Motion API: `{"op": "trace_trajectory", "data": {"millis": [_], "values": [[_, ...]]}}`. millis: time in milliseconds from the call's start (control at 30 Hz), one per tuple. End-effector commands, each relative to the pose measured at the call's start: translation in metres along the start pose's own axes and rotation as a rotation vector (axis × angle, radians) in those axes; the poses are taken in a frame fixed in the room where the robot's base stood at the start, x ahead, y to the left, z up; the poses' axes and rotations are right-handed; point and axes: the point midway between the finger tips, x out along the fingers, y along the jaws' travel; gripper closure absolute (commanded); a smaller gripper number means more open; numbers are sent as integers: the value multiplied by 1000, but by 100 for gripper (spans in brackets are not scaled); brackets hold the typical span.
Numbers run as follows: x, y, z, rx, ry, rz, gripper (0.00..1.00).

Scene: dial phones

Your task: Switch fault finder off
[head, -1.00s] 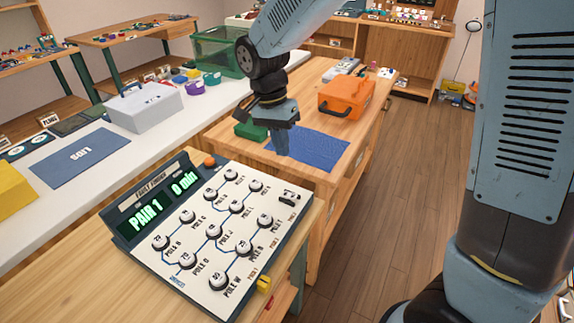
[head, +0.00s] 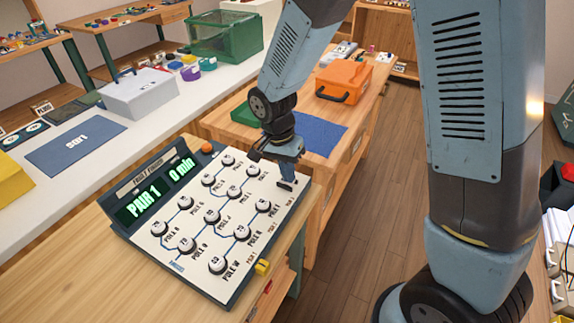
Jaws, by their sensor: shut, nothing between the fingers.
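The fault finder (head: 200,262) lies on the near wooden bench, its face tilted up. Its green display (head: 143,206) is lit and reads "PAIR 1" and "0 min". Several round white dials joined by blue lines cover its pale panel. An orange button (head: 207,147) sits at its top edge and a yellow piece (head: 262,267) at its lower right edge. My gripper (head: 287,186) is shut and empty, pointing down at the panel's upper right corner. It hides the dark switch area there; I cannot tell whether it touches the panel.
An orange case (head: 343,80) and a blue mat (head: 320,137) lie on the wooden table behind my gripper.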

Motion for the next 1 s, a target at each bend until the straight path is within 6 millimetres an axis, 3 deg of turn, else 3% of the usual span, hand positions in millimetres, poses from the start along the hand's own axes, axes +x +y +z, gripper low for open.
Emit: {"op": "trace_trajectory", "data": {"millis": [333,567,1000], "values": [[2,1,0,0,0,1,100],[19,15,1,1,-3,10,100],[19,13,-1,3,-4,14,100]]}}
